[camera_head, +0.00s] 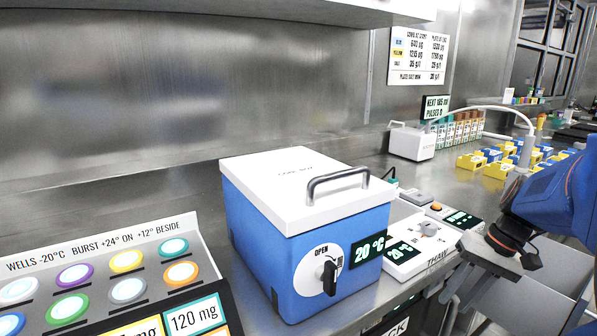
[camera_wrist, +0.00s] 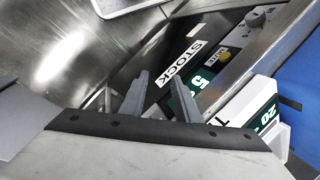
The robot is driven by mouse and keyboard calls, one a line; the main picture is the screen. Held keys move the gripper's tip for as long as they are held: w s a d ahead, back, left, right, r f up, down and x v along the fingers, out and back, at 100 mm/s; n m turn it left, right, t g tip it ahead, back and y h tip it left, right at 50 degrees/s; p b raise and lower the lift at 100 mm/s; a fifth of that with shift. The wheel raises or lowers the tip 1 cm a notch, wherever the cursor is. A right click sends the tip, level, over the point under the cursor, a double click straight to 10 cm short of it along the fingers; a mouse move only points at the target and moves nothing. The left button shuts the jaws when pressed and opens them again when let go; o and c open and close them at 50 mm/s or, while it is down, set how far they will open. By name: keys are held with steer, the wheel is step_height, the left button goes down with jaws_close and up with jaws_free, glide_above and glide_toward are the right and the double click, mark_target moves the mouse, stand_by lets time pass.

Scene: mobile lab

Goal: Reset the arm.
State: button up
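My blue arm (camera_head: 555,195) comes in from the right edge of the head view, bent over the front edge of the bench, with its dark wrist pointing down to the left. My gripper (camera_wrist: 158,78) shows in the wrist view as two grey fingers with a clear gap and nothing between them. It hangs in front of the bench edge, to the right of the blue box and the thaw unit, apart from both. In the head view its fingers are small and partly unclear.
A blue box with a white lid (camera_head: 295,190) stands on the steel bench, its knob near OPEN. Right of it is a thaw unit (camera_head: 405,268) with displays. A button panel (camera_head: 95,285) is at lower left. A white device (camera_head: 411,142) and yellow and blue blocks (camera_head: 497,168) stand farther back.

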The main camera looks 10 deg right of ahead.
steer(key=s+a+n+t+h, duration=0.2)
steer(key=s+a, duration=0.1)
steer(key=a, duration=0.4)
steer(key=s+a+n+t+h, duration=0.1)
steer(key=s+a+n+h, duration=0.1)
steer(key=a, duration=0.5)
steer(key=shift+s+a+r+n+t, duration=0.2)
steer(key=shift+s+a+n+t, duration=0.25)
steer(key=shift+n, duration=0.15)
steer(key=shift+d, duration=0.1)
